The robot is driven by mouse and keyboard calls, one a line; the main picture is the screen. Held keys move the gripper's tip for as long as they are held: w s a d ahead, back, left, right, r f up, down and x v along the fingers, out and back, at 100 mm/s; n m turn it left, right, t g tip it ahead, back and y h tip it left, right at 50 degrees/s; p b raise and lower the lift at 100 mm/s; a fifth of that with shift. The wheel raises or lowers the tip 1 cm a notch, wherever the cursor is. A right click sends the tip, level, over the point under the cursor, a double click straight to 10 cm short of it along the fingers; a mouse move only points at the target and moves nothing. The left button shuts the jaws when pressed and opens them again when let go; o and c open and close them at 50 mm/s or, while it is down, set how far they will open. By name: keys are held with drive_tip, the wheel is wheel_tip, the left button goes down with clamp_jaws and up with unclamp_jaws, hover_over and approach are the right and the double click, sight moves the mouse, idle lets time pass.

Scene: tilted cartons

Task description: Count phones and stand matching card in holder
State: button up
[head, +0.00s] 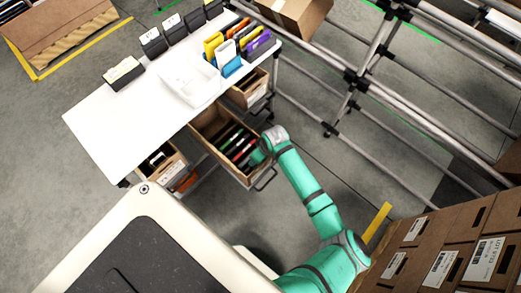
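The pulled-out middle drawer (202,140) under the white table holds several thin dark slabs (236,145) standing on edge, some with red, green or pale edges; they look like phones. My gripper (258,157) is at the drawer's right end, beside the slabs. Its fingers are hidden by my wrist, so its opening and any contact cannot be seen. Black holders with pale cards (153,40) stand in a row along the table's far left edge. One holder with a card (123,73) stands nearer, apart from the row. Card markings are too small to read.
A white tray (187,84) and a rack of coloured folders or cases (238,45) stand on the table (110,121). Smaller drawers (163,163) flank the open one. Metal rails (350,75) and stacked cartons (440,245) bound the right side. The table's near left is clear.

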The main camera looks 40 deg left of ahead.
drive_tip(key=shift+s+a, duration=0.15)
drive_tip(key=shift+a, duration=0.05)
drive_tip(key=shift+d+f, duration=0.1)
drive_tip(key=shift+f, duration=0.2)
idle(0.3)
drive_tip(key=o, duration=1.1)
drive_tip(key=shift+o, duration=0.2)
drive_tip(key=shift+d, duration=0.1)
drive_tip(key=shift+r, duration=0.55)
drive_tip(key=v, duration=0.9)
drive_tip(key=shift+d+r, duration=0.25)
drive_tip(key=shift+r, duration=0.1)
